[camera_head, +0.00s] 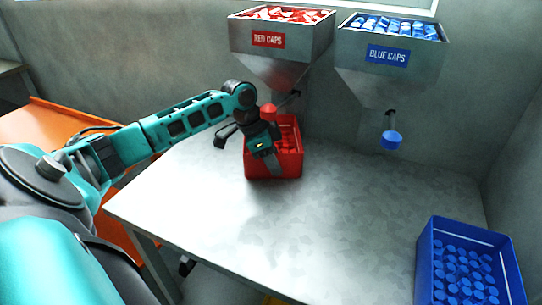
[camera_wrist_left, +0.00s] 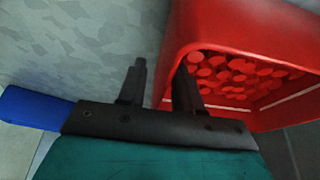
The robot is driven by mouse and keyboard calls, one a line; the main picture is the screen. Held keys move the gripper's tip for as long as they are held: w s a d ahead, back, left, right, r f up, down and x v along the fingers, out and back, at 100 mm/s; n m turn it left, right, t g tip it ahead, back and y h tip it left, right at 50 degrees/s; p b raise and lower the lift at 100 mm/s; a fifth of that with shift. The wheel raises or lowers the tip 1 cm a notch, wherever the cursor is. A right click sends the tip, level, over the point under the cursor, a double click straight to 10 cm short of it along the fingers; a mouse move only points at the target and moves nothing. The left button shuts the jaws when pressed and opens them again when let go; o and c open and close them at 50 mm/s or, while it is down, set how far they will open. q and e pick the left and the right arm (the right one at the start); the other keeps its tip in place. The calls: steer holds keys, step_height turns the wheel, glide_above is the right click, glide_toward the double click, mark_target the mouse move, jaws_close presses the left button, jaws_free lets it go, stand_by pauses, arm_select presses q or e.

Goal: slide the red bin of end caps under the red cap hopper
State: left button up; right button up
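The red bin (camera_head: 291,166) stands on the grey table below and slightly in front of the red cap hopper (camera_head: 290,45). Red end caps lie inside it, and they show clearly in the left wrist view (camera_wrist_left: 225,72). The hopper's red outlet piece (camera_head: 268,111) appears over the bin's back left part. My left gripper (camera_head: 270,165) is at the bin's near left side. In the left wrist view its fingers (camera_wrist_left: 160,85) are apart, on either side of a bin wall (camera_wrist_left: 172,45), with a gap visible beside the wall. My right gripper is not in view.
The blue caps hopper (camera_head: 390,60) hangs to the right, with a blue outlet piece (camera_head: 390,140) below it. A blue bin (camera_head: 426,262) of blue caps stands at the table's right front. The middle of the table (camera_head: 340,215) is clear. An orange surface (camera_head: 50,120) lies at left.

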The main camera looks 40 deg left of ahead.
arm_select(q)
jaws_close()
stand_by(0.3)
steer(key=shift+d, duration=0.1)
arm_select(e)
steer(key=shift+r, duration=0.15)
arm_select(q)
steer(key=shift+s+d+r+p, duration=0.15)
steer(key=shift+s+d+p, duration=0.05)
steer(key=shift+d+p, duration=0.55)
steer(key=shift+s+d, duration=0.15)
steer(key=shift+d, duration=0.3)
steer(key=shift+o, duration=0.4)
jaws_free()
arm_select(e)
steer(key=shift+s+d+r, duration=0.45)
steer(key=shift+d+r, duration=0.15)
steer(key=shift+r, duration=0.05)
